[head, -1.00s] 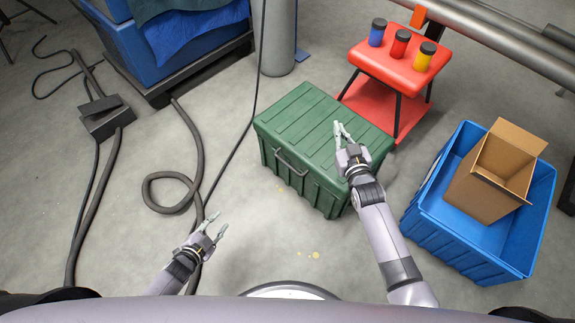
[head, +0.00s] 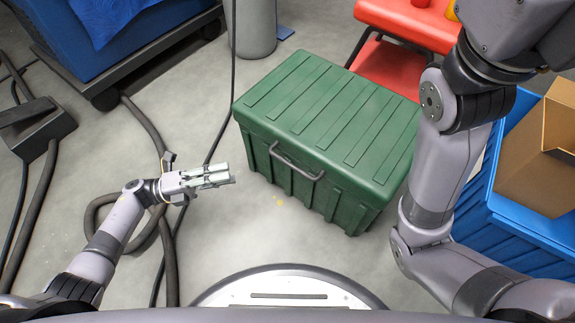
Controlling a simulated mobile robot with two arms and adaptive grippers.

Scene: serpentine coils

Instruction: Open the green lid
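The green lid (head: 330,115) is the ribbed top of a green chest (head: 330,203) in the middle of the head view. It lies flat and closed on the chest. A grey handle (head: 297,165) is on the chest's front side, just below the lid's edge. My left gripper (head: 230,174) is left of the chest's front left side, apart from it. Its fingers point right, with a gap between them and nothing held. My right arm rises on the right and leaves the view at the top right; its gripper is out of view. The arm hides part of the surroundings right of the chest.
A blue crate (head: 530,232) with a cardboard box (head: 535,160) stands right of the chest, partly behind my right arm. A red stool (head: 410,22) is behind the chest. Hoses (head: 145,125) and a thin cable lie on the left floor. Floor before the chest is clear.

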